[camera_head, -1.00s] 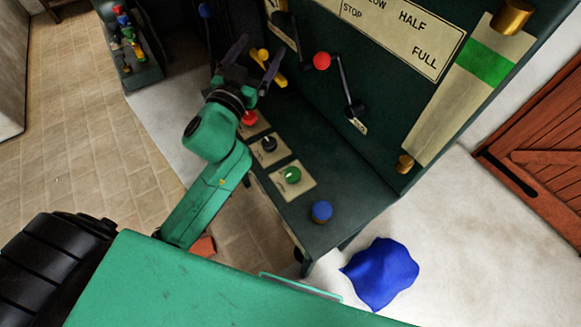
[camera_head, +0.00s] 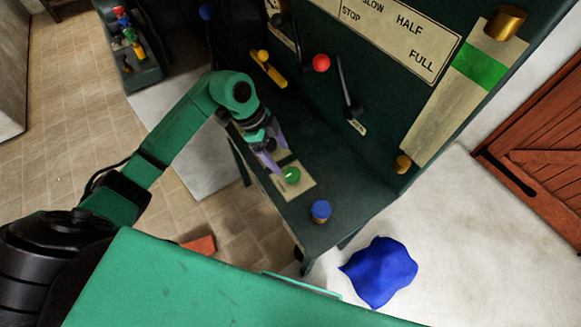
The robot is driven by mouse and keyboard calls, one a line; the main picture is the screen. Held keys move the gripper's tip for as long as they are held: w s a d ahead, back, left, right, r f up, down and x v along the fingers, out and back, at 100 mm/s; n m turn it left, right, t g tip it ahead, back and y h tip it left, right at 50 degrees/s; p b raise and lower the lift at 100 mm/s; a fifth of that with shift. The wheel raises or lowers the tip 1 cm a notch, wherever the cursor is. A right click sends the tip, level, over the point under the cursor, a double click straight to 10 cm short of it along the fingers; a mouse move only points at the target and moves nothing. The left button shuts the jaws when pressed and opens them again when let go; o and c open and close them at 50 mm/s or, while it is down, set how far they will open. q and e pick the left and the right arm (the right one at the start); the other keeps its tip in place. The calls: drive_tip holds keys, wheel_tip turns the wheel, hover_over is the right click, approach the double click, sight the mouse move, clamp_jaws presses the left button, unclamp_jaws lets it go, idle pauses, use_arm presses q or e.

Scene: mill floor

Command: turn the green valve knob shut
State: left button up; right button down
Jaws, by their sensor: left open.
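The green valve knob (camera_head: 291,175) sits on a pale square plate (camera_head: 302,190) on the dark green console's shelf. My left gripper (camera_head: 277,163) points down just up and left of the green knob, with its purplish fingers open. One finger is close to the knob; I cannot tell whether it touches. The gripper and wrist hide the other knobs on the plates behind. My right gripper is not in view.
A blue knob (camera_head: 321,211) stands on the shelf in front of the green one. A red-balled lever (camera_head: 321,63) and a yellow handle (camera_head: 268,68) are farther back. A blue cloth (camera_head: 380,272) lies on the floor at right.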

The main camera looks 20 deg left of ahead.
sight(292, 173)
use_arm(q)
drive_tip(key=x, duration=0.8)
drive_tip(key=shift+d+f+p, duration=0.1)
drive_tip(key=shift+f+p, duration=0.05)
drive_tip(key=shift+p, duration=0.25)
drive_tip(key=shift+c, duration=0.3)
drive_tip(key=c, duration=1.3)
